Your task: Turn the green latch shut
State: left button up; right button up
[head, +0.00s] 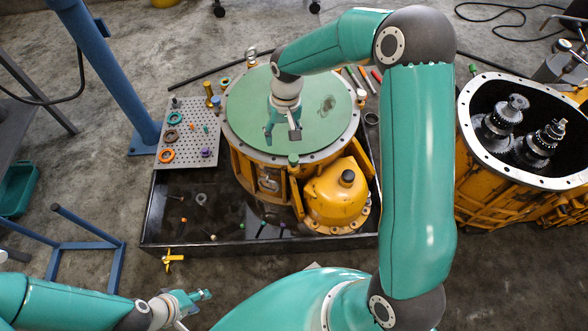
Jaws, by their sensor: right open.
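A small green knob-like piece (293,159), which looks like the green latch, sits at the front rim of the yellow transmission housing (243,170). Its exact turn angle is too small to tell. The housing is topped by a round green plate (322,120). My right gripper (283,137) is open above the plate, pointing down, a little behind and left of the green piece and apart from it. It appears empty. My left gripper (200,296) is low at the front left, in front of the black tray and far from the housing. Its finger gap is unclear.
A black tray (185,240) holds the housing and a yellow bell-shaped cover (337,193). A perforated board (190,142) with coloured rings lies left. An open yellow casing with gears (468,178) stands right. A blue post (110,75) and blue stand (85,246) are at left.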

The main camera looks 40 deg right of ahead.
aim_at(293, 157)
jog(key=d+r+m+h+b, duration=0.1)
jog(key=d+r+b, duration=0.1)
jog(key=d, duration=0.2)
jog(key=f+b, duration=0.1)
jog(key=f, duration=0.4)
jog(key=f+b, duration=0.1)
jog(key=f, duration=0.5)
jog(key=f+b, duration=0.1)
jog(key=f, duration=0.4)
jog(key=shift+w+f, duration=0.25)
jog(key=shift+w, duration=0.1)
pick_arm(q)
notch_tip(293, 157, down, 7)
jog(key=shift+r, duration=0.2)
pick_arm(e)
grip_shut()
